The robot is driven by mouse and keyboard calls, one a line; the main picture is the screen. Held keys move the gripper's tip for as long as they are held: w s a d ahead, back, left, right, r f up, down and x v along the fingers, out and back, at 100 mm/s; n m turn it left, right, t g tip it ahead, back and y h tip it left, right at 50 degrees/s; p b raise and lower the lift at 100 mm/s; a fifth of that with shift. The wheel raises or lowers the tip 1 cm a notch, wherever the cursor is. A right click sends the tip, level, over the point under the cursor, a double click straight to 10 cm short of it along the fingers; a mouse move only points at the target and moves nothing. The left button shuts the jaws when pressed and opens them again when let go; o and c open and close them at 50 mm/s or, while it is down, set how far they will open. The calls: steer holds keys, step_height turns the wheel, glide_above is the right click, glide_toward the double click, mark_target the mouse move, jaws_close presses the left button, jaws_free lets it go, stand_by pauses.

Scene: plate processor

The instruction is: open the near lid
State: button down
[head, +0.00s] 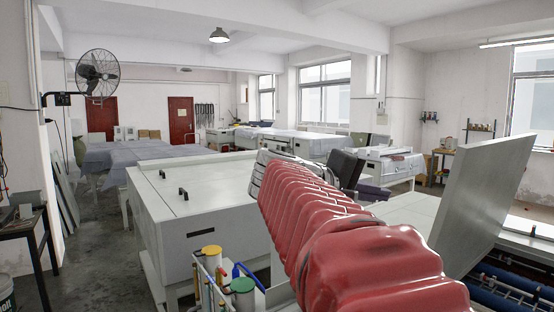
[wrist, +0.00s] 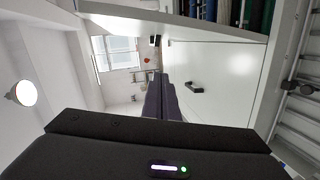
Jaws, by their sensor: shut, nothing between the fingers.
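A pale lid (head: 478,190) stands raised and tilted at the right of the head view, with the open machine and its dark rollers (head: 500,292) below it. In the wrist view a white panel (wrist: 222,75) with a black handle (wrist: 195,88) fills the right of centre; rollers show beyond its upper edge. My gripper (head: 374,193) is partly hidden behind my red-sleeved arm. In the wrist view my gripper (wrist: 160,80) is shut and empty, its dark fingers left of the handle. I see no clear contact with the handle.
A closed white cabinet-like machine (head: 205,195) with two black handles stands left of my arm. Bottles with yellow (head: 211,251) and green caps stand in front of it. A wall fan (head: 98,74) hangs at left. The floor at left (head: 95,250) is clear.

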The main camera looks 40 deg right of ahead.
steer(key=s+d+r+m+g+h, duration=0.1)
steer(key=s+d+r+g, duration=0.1)
steer(key=r, duration=0.5)
steer(key=shift+s+d+m+g+h, duration=0.35)
steer(key=shift+d+g, duration=0.25)
steer(key=shift+d, duration=0.55)
steer(key=shift+w, duration=0.1)
steer(key=s+d+f, duration=0.1)
steer(key=s+d, duration=0.6)
steer(key=d, duration=0.2)
steer(key=shift+s+f, duration=0.1)
steer(key=shift+s, duration=0.05)
